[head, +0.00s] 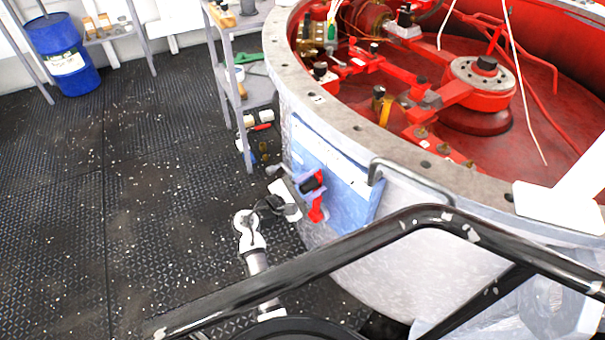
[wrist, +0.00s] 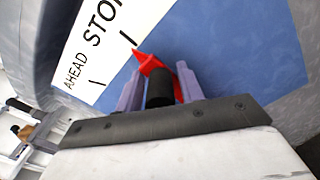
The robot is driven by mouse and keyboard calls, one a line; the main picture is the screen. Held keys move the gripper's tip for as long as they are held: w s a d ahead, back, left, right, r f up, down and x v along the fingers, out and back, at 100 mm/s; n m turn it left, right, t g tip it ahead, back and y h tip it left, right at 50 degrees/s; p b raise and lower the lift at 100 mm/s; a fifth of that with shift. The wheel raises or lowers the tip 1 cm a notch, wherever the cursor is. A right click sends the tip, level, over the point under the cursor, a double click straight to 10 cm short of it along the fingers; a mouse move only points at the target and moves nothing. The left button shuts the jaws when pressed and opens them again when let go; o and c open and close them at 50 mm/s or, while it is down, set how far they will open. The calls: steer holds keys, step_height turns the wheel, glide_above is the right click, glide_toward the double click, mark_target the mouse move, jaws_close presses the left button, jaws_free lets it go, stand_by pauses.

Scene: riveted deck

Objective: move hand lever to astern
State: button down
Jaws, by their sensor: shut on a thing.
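The hand lever is red with a black grip (wrist: 160,88); its pointed red tip (wrist: 148,62) shows in the wrist view near the tick under STOP. The white scale plate (wrist: 100,45) reads AHEAD and STOP; no astern mark is visible. In the head view, the red lever (head: 317,212) is on a blue panel (head: 352,190) on the side of the large round casing. My gripper (head: 309,184) is at the lever, its pale purple fingers on either side of the black grip, shut on it. The fingers also show in the wrist view (wrist: 160,90) and hide part of the lever.
A metal handle (head: 410,178) stands out from the casing (head: 300,100) right of the panel. A black tubular rail (head: 350,255) crosses the foreground. A grey shelf (head: 248,90) stands behind my gripper. A blue drum (head: 62,55) is far left. The dark floor at left is mostly clear.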

steer(key=s+d+m, duration=0.1)
steer(key=s+m, duration=0.1)
steer(key=s+d+f+m+b, duration=0.1)
steer(key=s, duration=0.1)
steer(key=shift+d, duration=0.35)
steer(key=shift+s+d+f+m+b, duration=0.25)
steer(key=shift+s+d+m+b, duration=0.1)
steer(key=shift+s+m, duration=0.15)
steer(key=shift+s+d+f+m+b, duration=0.25)
steer(key=shift+s+d+m, duration=0.1)
steer(key=shift+s+m, duration=0.15)
steer(key=c, duration=1.2)
jaws_free()
steer(key=shift+b+v, duration=0.3)
steer(key=shift+v, duration=3.5)
